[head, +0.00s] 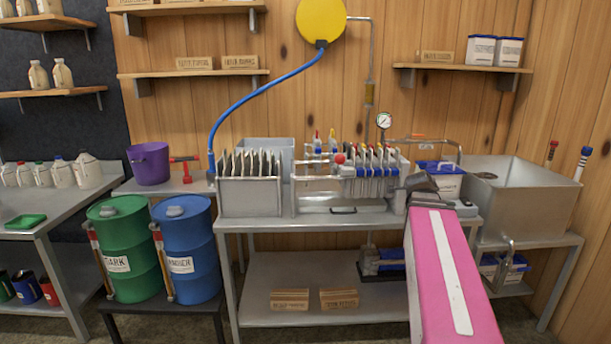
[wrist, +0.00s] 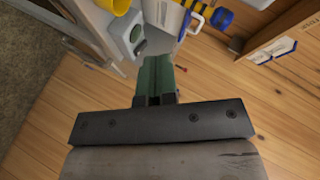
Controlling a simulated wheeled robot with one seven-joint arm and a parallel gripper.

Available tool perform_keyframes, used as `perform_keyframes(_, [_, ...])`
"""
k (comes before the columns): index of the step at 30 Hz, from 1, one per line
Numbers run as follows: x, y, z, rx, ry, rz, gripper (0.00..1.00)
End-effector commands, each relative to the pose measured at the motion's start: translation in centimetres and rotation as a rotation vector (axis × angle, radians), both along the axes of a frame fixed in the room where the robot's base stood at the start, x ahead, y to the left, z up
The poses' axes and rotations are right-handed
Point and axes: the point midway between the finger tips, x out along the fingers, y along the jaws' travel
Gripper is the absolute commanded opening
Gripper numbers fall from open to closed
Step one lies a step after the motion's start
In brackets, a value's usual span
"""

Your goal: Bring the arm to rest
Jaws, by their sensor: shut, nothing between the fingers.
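My gripper (wrist: 156,72) shows in the wrist view, its two green fingers together at the middle with nothing between them. Behind the fingers is a broad dark bar with bolts. In the head view my pink arm link with a white stripe (head: 452,270) rises from the lower right in front of the bench. A dark grey part at its far end is probably my wrist; the fingers cannot be made out there.
The steel bench (head: 290,222) carries a plate filter press (head: 372,172) and a tank of upright plates (head: 249,195). A steel basin (head: 530,200) stands right. Green (head: 125,245) and blue (head: 188,250) drums stand left.

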Motion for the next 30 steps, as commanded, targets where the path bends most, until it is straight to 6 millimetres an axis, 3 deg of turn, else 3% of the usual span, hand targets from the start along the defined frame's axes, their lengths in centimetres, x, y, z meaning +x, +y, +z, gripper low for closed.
perform_keyframes(5, [-0.5, 2.3, -4.9, -0.060, 0.179, 0.083, 0.00])
perform_keyframes(11, [-2.5, 6.9, -13.3, -0.161, 0.493, 0.286, 0.00])
perform_keyframes(21, [-9.7, 15.9, -26.8, -0.317, 1.001, 0.865, 0.00])
perform_keyframes(25, [-13.0, 18.9, -30.5, -0.352, 1.125, 1.109, 0.00])
perform_keyframes(30, [-16.0, 21.2, -33.1, -0.375, 1.204, 1.334, 0.00])
